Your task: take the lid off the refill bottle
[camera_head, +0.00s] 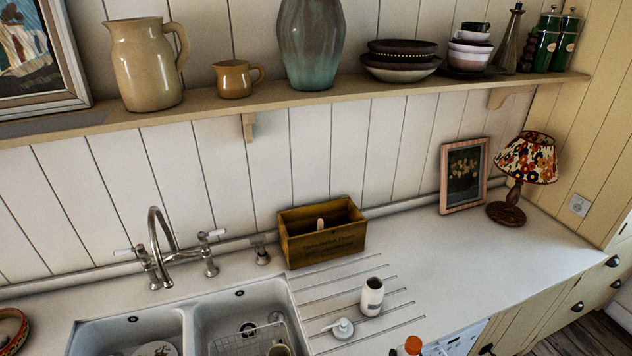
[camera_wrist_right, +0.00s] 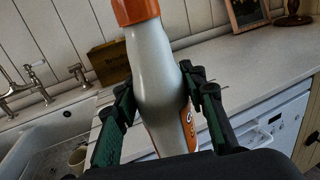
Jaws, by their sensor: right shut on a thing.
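The refill bottle (camera_wrist_right: 154,70) is pale grey with an orange label low on its side. Its orange lid (camera_wrist_right: 134,10) is on its neck in the right wrist view, partly cut off by the top edge. In the head view only the lid (camera_head: 413,345) shows clearly, at the bottom edge. My right gripper (camera_wrist_right: 157,82) is shut on the refill bottle, one dark green finger on each side of its body. The bottle looks roughly upright, slightly tilted in the wrist view. Its base is hidden. My left gripper is in neither view.
An open white bottle (camera_head: 372,297) stands on the grooved drainer, with its white pump top (camera_head: 343,328) lying beside it. A wooden box (camera_head: 323,245) stands by the wall. The double sink (camera_head: 192,322) is on the left. The counter right of the drainer is clear up to the lamp (camera_head: 507,212).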

